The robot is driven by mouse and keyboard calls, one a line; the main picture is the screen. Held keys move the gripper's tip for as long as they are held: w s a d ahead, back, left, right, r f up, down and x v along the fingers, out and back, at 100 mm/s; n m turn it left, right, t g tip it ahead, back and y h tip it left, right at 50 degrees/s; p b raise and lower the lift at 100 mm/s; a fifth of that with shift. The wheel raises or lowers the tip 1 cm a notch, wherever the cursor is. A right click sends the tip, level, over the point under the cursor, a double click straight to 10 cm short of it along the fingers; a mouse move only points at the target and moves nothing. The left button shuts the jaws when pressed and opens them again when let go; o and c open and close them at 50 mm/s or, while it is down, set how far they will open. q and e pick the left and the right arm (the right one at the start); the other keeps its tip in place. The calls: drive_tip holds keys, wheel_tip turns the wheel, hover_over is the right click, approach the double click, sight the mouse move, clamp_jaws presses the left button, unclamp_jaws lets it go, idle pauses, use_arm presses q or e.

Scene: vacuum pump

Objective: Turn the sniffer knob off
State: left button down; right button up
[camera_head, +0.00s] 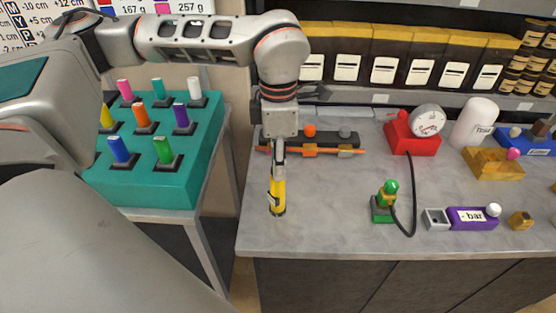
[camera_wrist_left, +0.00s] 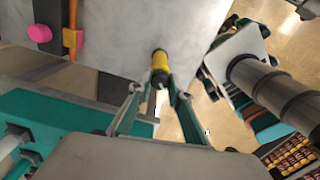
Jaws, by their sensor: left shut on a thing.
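My left gripper (camera_head: 279,176) hangs pointing down over the left part of the grey counter (camera_head: 330,220). It is shut on a yellow and black cylinder (camera_head: 278,196), which is upright in the head view. In the left wrist view the same yellow cylinder (camera_wrist_left: 160,60) sits between the fingertips of the left gripper (camera_wrist_left: 161,80). I cannot tell whether its lower end touches the counter. No knob is clearly labelled as the sniffer's. My right gripper is not in view.
Behind the gripper lies an orange rod (camera_head: 330,151) with an orange knob (camera_head: 309,131). A green fitting (camera_head: 386,200) with a black hose, a red gauge (camera_head: 412,139) and a purple "bar" block (camera_head: 473,217) stand right. A teal peg box (camera_head: 150,185) stands left. The counter's front middle is clear.

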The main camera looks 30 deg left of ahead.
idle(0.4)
use_arm(q)
drive_tip(key=c, duration=1.8)
unclamp_jaws()
drive_tip(key=shift+c, duration=0.2)
wheel_tip(320, 180, up, 12)
